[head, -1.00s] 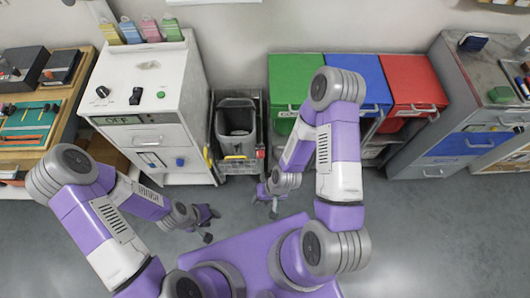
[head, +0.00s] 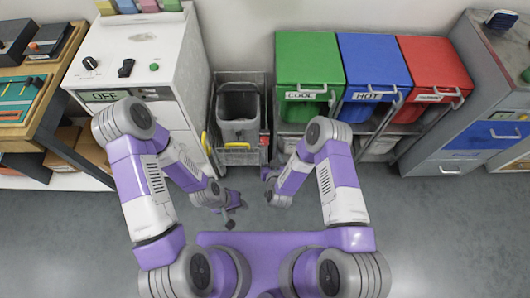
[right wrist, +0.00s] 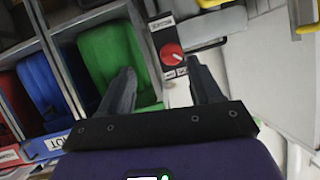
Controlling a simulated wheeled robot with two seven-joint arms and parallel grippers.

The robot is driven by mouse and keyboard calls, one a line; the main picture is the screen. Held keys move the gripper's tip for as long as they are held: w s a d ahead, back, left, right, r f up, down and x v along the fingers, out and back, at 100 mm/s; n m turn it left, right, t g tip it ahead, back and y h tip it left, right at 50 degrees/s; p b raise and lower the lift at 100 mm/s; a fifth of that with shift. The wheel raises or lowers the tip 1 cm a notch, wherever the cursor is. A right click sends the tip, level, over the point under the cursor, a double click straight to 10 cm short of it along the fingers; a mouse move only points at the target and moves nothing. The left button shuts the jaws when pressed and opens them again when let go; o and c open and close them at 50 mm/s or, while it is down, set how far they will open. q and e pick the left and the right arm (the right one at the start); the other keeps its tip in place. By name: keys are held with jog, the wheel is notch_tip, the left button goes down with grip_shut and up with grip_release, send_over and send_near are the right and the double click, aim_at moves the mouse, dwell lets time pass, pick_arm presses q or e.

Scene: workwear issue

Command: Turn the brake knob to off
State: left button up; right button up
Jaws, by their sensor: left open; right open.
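My left gripper (head: 233,208) is open and empty, lower and to the left.
A white cabinet (head: 180,72) marked OFF, with dark knobs and a green button on top, stands left of the frame. Green (head: 308,62), blue (head: 373,62) and red (head: 432,65) lidded bins stand to the right. The grey floor in front is open.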

aim_at(264, 144)
jog(key=w+t+b, duration=0.1)
jog(key=w+b, duration=0.1)
jog(key=w+a+f+t+h+b, duration=0.1)
jog(key=w+t+b, duration=0.1)
jog(key=w, duration=0.1)
jog(key=w+a+f+t+b, duration=0.1)
jog(key=w+t+b, duration=0.1)
jog(key=shift+w+a+h, duration=0.2)
jog(key=shift+a+h, duration=0.05)
jog(key=shift+h, duration=0.05)
pick_arm(q)
notch_tip(264, 144, down, 8)
jog(key=shift+r, duration=0.15)
pick_arm(e)
jog(key=c, duration=1)
jog(key=shift+c, duration=0.2)
